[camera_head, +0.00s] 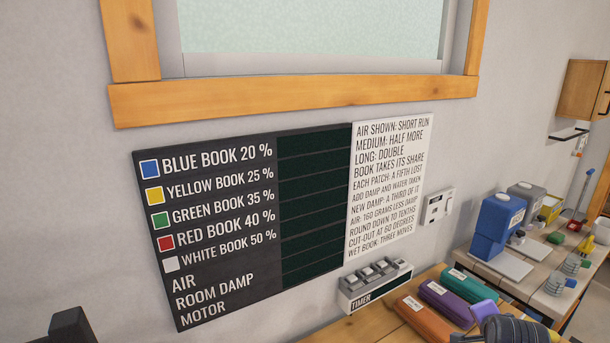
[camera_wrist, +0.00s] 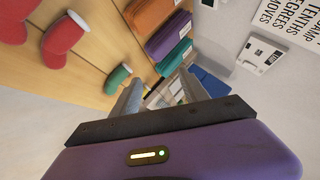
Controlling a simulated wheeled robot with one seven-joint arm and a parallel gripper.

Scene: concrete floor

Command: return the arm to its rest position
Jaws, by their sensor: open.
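My gripper (camera_wrist: 160,97) shows in the wrist view, with two grey fingers standing apart beyond a dark bar and a purple body with a small lit indicator. The fingers are open and nothing is held between them. The wrist view is tilted, with the wooden table at the upper left and the wall at the upper right. In the head view a dark shape at the bottom left and a grey ribbed shape at the bottom right are cut off; I cannot tell whether they are parts of my arm.
A wooden table (camera_head: 436,334) holds orange (camera_head: 424,318), purple (camera_head: 443,301) and teal (camera_head: 470,284) bundles beside a timer (camera_head: 375,285). Red (camera_wrist: 64,36) and green (camera_wrist: 117,79) sock-like things lie on it. A blue machine (camera_head: 497,228) stands on a bench behind. A dark board (camera_head: 245,225) hangs on the wall.

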